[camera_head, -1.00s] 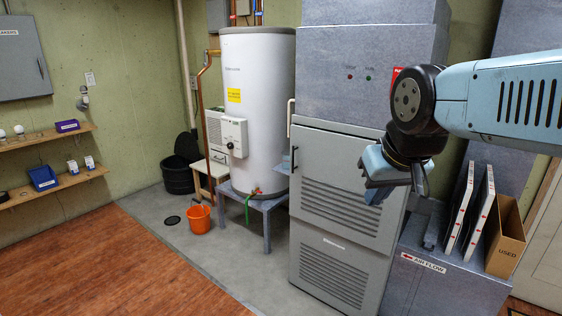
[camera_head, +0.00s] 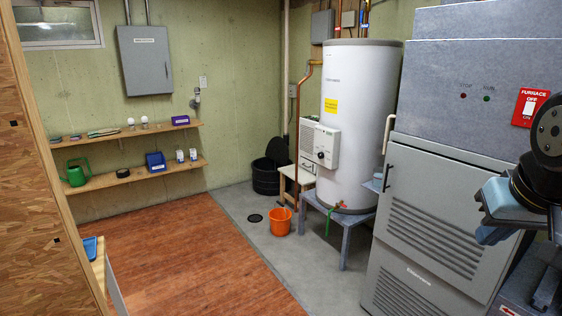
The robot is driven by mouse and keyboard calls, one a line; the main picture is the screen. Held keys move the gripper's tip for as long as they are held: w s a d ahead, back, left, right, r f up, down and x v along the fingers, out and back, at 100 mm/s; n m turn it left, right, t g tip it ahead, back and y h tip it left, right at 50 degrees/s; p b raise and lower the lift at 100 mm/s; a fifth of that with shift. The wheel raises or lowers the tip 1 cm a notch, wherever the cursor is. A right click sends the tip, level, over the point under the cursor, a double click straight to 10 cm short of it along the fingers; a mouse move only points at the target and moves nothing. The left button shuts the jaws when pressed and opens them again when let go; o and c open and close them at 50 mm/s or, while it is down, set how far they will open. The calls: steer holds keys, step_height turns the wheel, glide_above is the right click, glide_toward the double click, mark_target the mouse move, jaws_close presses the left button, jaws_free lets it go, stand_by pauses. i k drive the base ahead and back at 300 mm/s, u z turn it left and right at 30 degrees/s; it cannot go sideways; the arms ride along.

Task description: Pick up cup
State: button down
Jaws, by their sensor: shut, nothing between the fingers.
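I cannot make out a cup for certain in the current view. A small blue object (camera_head: 90,248) stands on a pale wooden surface at the lower left, too small to identify. My gripper (camera_head: 488,222) is at the right edge, in front of the grey furnace. It is shut and empty, and part of my arm is cut off by the frame edge.
A grey furnace (camera_head: 440,205) fills the right. A white water heater (camera_head: 357,120) on a grey stand, an orange bucket (camera_head: 281,222) and a black bin (camera_head: 266,178) are behind. Wall shelves (camera_head: 130,180) hold a green watering can (camera_head: 76,174). The wooden floor (camera_head: 170,255) is clear.

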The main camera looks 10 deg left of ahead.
mark_target(380, 178)
steer(key=z, duration=0.05)
steer(key=k, duration=0.5)
steer(key=u, duration=0.35)
steer(key=i, duration=0.4)
steer(key=u, duration=0.7)
steer(key=i, duration=2.2)
steer(key=z, duration=0.75)
steer(key=i, duration=0.8)
steer(key=u, duration=0.1)
steer(key=k, duration=0.3)
steer(key=z, duration=0.1)
